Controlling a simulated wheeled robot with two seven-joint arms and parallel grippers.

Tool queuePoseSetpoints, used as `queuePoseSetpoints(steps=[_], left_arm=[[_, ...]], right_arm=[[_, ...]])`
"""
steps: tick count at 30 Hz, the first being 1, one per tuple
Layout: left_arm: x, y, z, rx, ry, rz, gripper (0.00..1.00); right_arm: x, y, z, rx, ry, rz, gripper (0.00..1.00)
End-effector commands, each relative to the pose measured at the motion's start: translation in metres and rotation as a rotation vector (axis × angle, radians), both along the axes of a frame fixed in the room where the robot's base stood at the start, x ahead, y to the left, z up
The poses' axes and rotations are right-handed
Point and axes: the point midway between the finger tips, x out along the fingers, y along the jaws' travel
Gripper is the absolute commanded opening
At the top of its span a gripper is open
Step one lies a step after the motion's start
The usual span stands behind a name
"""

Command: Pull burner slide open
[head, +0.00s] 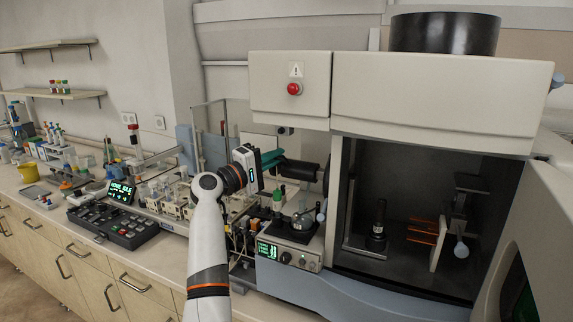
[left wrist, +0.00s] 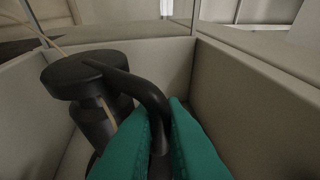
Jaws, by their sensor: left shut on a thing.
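My left gripper (head: 275,156) has teal fingers and reaches in beside the left side of the large spectrometer (head: 440,92). In the left wrist view its two fingers (left wrist: 162,108) are shut on a black curved handle (left wrist: 150,92). The handle bends from a black round-topped part (left wrist: 82,75) inside a pale walled recess (left wrist: 245,85). I cannot tell whether this handle belongs to the burner slide. In the head view a dark cylindrical part (head: 301,170) lies just right of the fingers, and the gripped spot is hidden. My right gripper is not in view.
The open dark chamber (head: 395,185) holds a black upright part (head: 377,222) and orange pieces (head: 425,232). A small display unit (head: 291,250) stands below the gripper. Racks of vials (head: 172,205) and a black control box (head: 113,222) crowd the bench to the left.

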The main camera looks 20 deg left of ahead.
Motion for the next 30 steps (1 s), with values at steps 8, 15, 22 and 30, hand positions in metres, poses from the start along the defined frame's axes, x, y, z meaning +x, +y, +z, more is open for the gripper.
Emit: queuePoseSetpoints(steps=[8, 15, 22, 30], left_arm=[[0.000, 0.003, -0.001, -0.001, 0.002, 0.003, 0.00], [0.000, 0.002, -0.001, -0.001, 0.001, 0.002, 0.19], [-0.003, 0.004, -0.002, 0.001, 0.000, 0.003, 0.19], [-0.044, 0.025, -0.013, 0.005, -0.001, 0.008, 0.19]], right_arm=[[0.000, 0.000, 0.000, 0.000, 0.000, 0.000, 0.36], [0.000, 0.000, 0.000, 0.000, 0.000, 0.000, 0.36], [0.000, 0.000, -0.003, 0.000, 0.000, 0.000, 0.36], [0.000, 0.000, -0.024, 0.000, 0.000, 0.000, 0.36]])
